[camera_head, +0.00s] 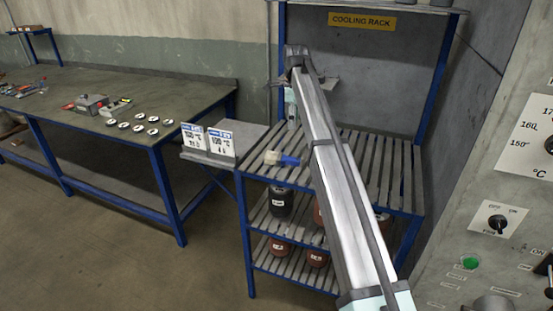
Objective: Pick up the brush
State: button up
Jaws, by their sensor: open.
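A brush (281,158) lies on the slatted top shelf of the blue-framed cooling rack (240,180), near its left front edge. It has a pale head at the left and a blue handle pointing right. My long grey arm crosses the rack, close to the right end of the handle in the picture. My gripper (292,117) appears to hang down at the far end of the arm, beyond the brush and apart from it. It is small and partly hidden, so its fingers are hard to make out. Nothing shows held in it.
Dark and reddish-brown containers (281,200) stand on the lower shelves. Two white signs (221,142) stand on a side table left of the rack. The workbench (190,95) holds several discs (139,127) and a grey box (92,104). A control panel (495,230) is at right.

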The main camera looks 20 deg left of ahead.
jog(key=p, duration=0.3)
send_over(290, 158)
jog(key=f, duration=1)
jog(key=shift+s+d+f, duration=0.1)
jog(key=shift+d+f, duration=0.25)
jog(key=shift+f, duration=0.05)
jog(key=shift+s+a+f+p, duration=0.15)
jog(key=shift+f+p, duration=0.45)
jog(key=shift+f, duration=0.75)
jog(key=shift+w+a+f+p, duration=0.15)
jog(key=shift+f+p, duration=0.45)
jog(key=shift+f, duration=0.75)
jog(key=shift+s, duration=0.1)
grip_shut()
